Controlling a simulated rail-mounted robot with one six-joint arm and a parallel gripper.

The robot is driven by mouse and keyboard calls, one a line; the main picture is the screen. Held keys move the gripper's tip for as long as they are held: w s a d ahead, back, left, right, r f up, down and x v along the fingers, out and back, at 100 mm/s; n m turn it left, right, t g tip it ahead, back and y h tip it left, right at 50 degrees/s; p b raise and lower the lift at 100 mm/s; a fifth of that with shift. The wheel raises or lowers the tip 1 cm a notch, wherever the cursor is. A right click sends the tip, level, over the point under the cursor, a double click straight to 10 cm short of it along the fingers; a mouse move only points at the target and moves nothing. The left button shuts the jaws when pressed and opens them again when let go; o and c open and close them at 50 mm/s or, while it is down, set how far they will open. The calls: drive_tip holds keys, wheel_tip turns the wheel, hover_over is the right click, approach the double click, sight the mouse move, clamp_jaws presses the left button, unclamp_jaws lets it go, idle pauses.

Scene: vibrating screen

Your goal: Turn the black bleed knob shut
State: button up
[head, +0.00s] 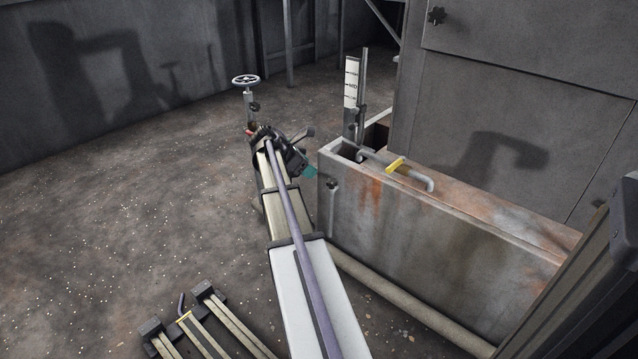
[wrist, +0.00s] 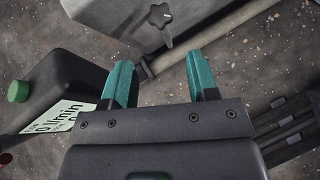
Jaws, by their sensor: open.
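In the wrist view a dark star-shaped knob (wrist: 160,15) with a short stem below it sits on a grey box. It lies beyond my fingertips, near the top edge. In the head view a small dark knob (head: 332,184) on the left end of the grey trough looks like the same one; I cannot be sure. My gripper (wrist: 163,75) has two teal fingers spread apart with nothing between them. In the head view its teal tip (head: 310,171) shows just left of the trough, apart from that knob. The rest of the gripper is partly hidden by my arm.
A handwheel (head: 245,80) on a post stands behind my gripper. The rusty trough (head: 400,220) has a yellow-marked handle (head: 396,165). A black meter box (wrist: 60,85) with a green button is close left of my fingers. Left floor is open.

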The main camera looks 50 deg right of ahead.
sight(329, 181)
drive_tip(key=b+x, duration=0.7)
drive_tip(key=x, duration=0.3)
drive_tip(key=shift+d+f+b, duration=0.1)
drive_tip(key=shift+f+b, duration=0.2)
drive_tip(key=shift+s+d+f, duration=0.1)
drive_tip(key=shift+d, duration=0.1)
drive_tip(key=c, duration=0.6)
drive_tip(key=shift+d+m+g, duration=0.15)
drive_tip(key=shift+m+g, duration=0.25)
drive_tip(key=shift+m, duration=0.1)
drive_tip(key=shift+y, duration=0.3)
drive_tip(key=o, duration=0.6)
